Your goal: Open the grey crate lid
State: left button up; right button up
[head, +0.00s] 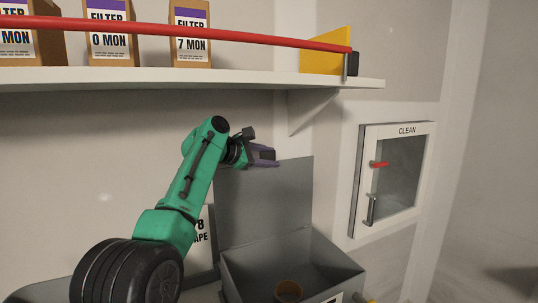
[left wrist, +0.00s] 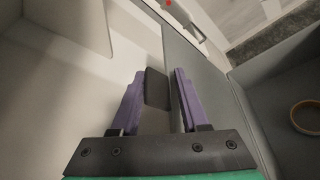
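The grey crate lid (head: 265,205) stands raised, close to upright, at the back of the open grey crate (head: 330,262). My left gripper (head: 266,156) is at the lid's top edge, near its middle. In the left wrist view its purple fingers (left wrist: 160,95) are apart, with a dark pad on the inner side of one. The lid (left wrist: 215,95) runs beside and behind the right-hand finger there; I see nothing clamped between the fingers. Whether a finger touches the lid is unclear. My right gripper is in neither view.
An orange-brown ring-shaped item (head: 289,291) lies in the crate. A shelf (head: 190,77) with filter boxes (head: 190,35) and a red rail (head: 180,32) hangs above. A cabinet marked CLEAN (head: 395,175) is on the right. A partly hidden labelled panel (head: 203,248) stands left of the crate.

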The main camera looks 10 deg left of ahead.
pick_arm(q)
jog(key=shift+w, duration=0.15)
jog(key=shift+b, duration=0.35)
jog(key=b+v, duration=1.1)
jog(key=v, duration=0.3)
jog(key=shift+s+a+r, duration=0.15)
jog(key=shift+s, duration=0.1)
